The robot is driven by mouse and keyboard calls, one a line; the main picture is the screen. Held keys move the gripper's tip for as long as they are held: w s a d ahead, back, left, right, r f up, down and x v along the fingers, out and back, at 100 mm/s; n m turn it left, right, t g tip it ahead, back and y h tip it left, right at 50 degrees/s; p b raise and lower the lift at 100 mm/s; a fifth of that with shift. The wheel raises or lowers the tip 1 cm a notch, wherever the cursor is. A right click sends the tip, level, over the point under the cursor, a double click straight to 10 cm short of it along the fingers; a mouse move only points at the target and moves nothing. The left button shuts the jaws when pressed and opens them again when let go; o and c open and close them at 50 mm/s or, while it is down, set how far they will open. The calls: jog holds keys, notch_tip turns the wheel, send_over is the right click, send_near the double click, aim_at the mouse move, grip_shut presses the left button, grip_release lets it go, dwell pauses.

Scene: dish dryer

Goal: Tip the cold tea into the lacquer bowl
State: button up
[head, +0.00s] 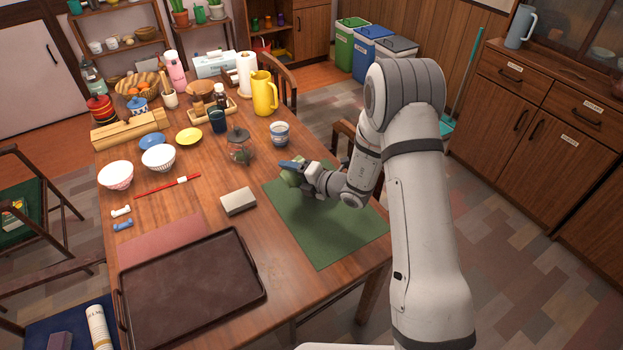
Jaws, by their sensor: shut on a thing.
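No bowl is clearly lacquer. A red and black stacked piece (100,109) stands at the far left of the table, too small to identify. Two patterned light bowls (116,176) (158,158) stand on the left side.
A lidded glass pot (240,150) and a blue-and-white cup (279,134) stand just beyond my gripper. A grey block (238,202) lies left of the mat, and a dark tray (190,277) lies in front. A yellow jug (264,94) stands farther back. The mat's near part is clear.

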jog(key=shift+w+d+r+m+y+p, duration=0.25)
jog(key=shift+w+d+m+y+p, duration=0.1)
jog(key=shift+w+d+m, duration=0.1)
dwell(0.4)
jog(key=shift+d+f+m+y, duration=0.1)
jog(key=shift+f+m+y, duration=0.25)
jog(key=shift+m, duration=0.2)
dwell(0.6)
